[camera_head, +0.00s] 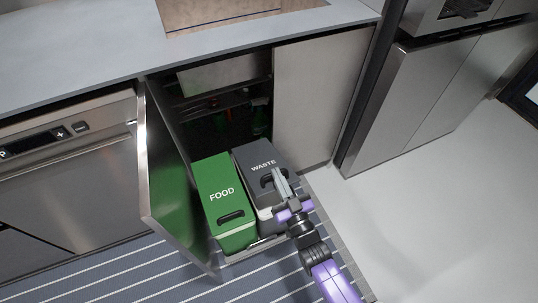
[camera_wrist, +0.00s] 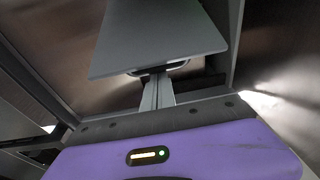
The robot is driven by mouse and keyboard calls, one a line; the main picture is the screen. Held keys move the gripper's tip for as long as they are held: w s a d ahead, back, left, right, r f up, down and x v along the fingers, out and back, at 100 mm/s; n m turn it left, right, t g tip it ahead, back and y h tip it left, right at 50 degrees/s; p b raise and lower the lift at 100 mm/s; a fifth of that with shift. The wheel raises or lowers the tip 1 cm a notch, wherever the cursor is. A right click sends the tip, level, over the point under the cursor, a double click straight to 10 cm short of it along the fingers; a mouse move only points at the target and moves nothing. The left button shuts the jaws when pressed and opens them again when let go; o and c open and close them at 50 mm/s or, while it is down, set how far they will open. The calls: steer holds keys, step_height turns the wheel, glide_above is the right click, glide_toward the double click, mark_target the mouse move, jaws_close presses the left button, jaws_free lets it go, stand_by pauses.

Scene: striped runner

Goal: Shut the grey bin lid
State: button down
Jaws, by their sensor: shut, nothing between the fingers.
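The grey bin (camera_head: 263,211) stands beside the green bin in a pulled-out cabinet unit. Its dark grey lid (camera_head: 248,168), marked WASTE, lies over its top in the head view; I cannot tell whether a gap remains under it. My gripper (camera_head: 279,173) is shut and empty over the front part of this lid, by the dark handle, and hides part of both. In the wrist view the shut fingers (camera_wrist: 158,77) point at the near edge of a flat grey panel that looks like the lid (camera_wrist: 160,40). Whether they touch it is unclear.
The green FOOD bin (camera_head: 223,190) stands close on the left with its lid down. An open cabinet door (camera_head: 168,165) is further left. A counter (camera_head: 110,50) runs above. A closed cabinet panel (camera_head: 320,95) is behind right. The floor (camera_head: 430,200) to the right is clear.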

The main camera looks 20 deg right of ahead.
steer(key=s+f+t+b, duration=0.1)
steer(key=f+b, duration=0.2)
steer(key=b, duration=0.2)
steer(key=s+f+t+b, duration=0.1)
steer(key=f+b, duration=0.3)
steer(key=b, duration=0.1)
steer(key=s+f+t+b, duration=0.1)
steer(key=s+f+b, duration=0.1)
steer(key=f+b, duration=0.2)
steer(key=shift+b, duration=0.9)
